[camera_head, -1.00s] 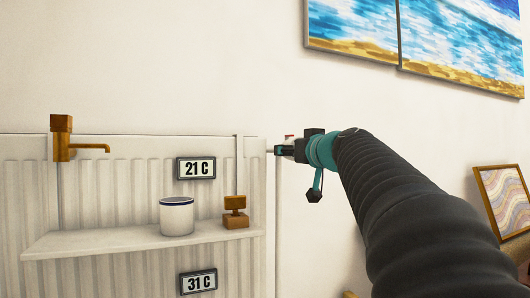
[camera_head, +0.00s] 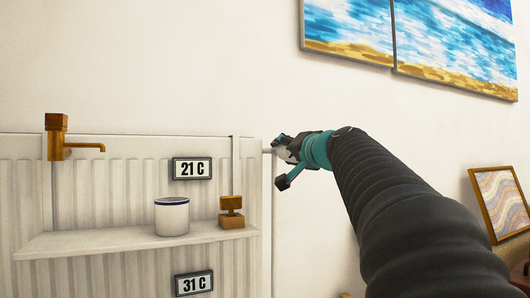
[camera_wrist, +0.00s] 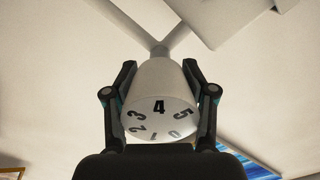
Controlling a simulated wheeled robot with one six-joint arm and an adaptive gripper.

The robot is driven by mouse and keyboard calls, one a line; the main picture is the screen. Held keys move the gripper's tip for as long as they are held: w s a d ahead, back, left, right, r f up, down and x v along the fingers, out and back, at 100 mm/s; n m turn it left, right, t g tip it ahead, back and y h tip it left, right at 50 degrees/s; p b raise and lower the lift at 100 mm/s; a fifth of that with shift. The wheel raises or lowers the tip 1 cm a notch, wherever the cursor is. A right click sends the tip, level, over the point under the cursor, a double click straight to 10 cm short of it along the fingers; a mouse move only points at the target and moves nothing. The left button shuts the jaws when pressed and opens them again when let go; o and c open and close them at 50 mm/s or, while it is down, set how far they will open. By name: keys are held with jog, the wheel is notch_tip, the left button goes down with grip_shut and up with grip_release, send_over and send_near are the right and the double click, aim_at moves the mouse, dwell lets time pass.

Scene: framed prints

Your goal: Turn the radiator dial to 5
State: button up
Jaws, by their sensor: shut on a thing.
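The white radiator dial (camera_wrist: 158,84) fills the middle of the wrist view, with a pipe joint behind its far end. Its near face carries black numbers. The 4 is at the top centre, the 5 to its right, the 3 and 2 to its left, and the 1 and 0 lower down. My gripper (camera_wrist: 159,67) is shut on the dial, one finger on each side. In the head view my gripper (camera_head: 283,147) is at the radiator's upper right corner and mostly hides the dial. No index mark is clear to me.
The white radiator (camera_head: 100,180) carries a shelf (camera_head: 95,240) with a white cup (camera_head: 172,216) and a small brown object (camera_head: 231,212). A brass tap (camera_head: 60,138) and signs reading 21 C (camera_head: 192,169) and 31 C (camera_head: 194,284) are on it. Framed prints (camera_head: 455,45) hang upper right.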

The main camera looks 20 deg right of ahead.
jog(key=shift+m, duration=0.7)
jog(key=o, duration=1.1)
jog(key=shift+o, duration=0.2)
jog(key=shift+s, duration=0.1)
jog(key=s, duration=1.2)
jog(key=shift+d, duration=0.2)
jog(key=shift+w, duration=0.1)
